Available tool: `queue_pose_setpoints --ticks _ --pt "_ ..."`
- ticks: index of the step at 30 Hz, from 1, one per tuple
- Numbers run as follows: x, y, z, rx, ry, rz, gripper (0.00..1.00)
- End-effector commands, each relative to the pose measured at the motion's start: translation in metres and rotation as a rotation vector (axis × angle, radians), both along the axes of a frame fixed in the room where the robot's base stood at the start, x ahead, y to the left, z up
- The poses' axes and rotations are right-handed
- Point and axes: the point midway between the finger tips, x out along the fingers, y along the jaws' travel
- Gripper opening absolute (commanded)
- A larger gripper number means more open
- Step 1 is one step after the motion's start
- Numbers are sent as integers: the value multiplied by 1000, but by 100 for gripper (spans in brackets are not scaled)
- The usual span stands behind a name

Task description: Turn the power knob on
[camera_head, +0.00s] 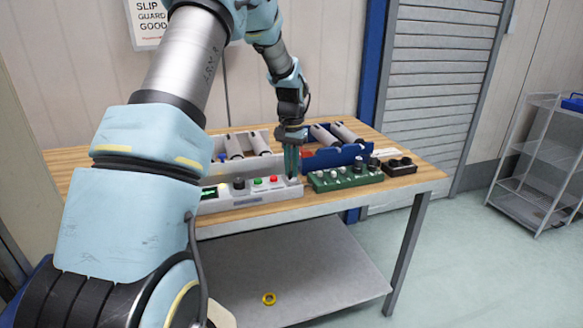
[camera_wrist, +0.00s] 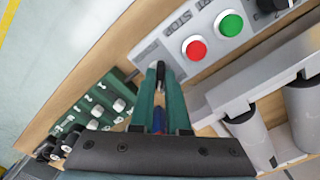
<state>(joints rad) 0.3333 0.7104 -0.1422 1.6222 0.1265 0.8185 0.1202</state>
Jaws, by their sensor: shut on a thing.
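A light grey control panel (camera_head: 262,194) lies on the wooden table, with a red button (camera_head: 274,179), a green button (camera_head: 258,181), a black knob (camera_head: 239,183) and a green-lit display. My gripper (camera_head: 291,168) points down at the panel's right end, right of the red button. In the wrist view my gripper (camera_wrist: 160,85) has its green fingers shut on a small dark knob (camera_wrist: 160,68) at that end of the panel. The fingers hide most of this knob, so its turn cannot be read. The red button (camera_wrist: 195,48) and green button (camera_wrist: 230,23) show beside it.
A green box with several knobs (camera_head: 345,178) and a black two-hole block (camera_head: 400,166) stand to the right. Behind are grey and blue holders with grey cylinders (camera_head: 322,135). A yellow ring (camera_head: 269,298) lies on the lower shelf.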

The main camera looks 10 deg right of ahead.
Motion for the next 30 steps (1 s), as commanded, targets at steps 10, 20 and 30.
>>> queue_pose_setpoints --ticks 10,20,30 --pt "1 0 1 -1 -3 -26 0" --pt "1 0 1 -1 -3 -25 27" --pt "0 0 0 0 -1 -24 44"
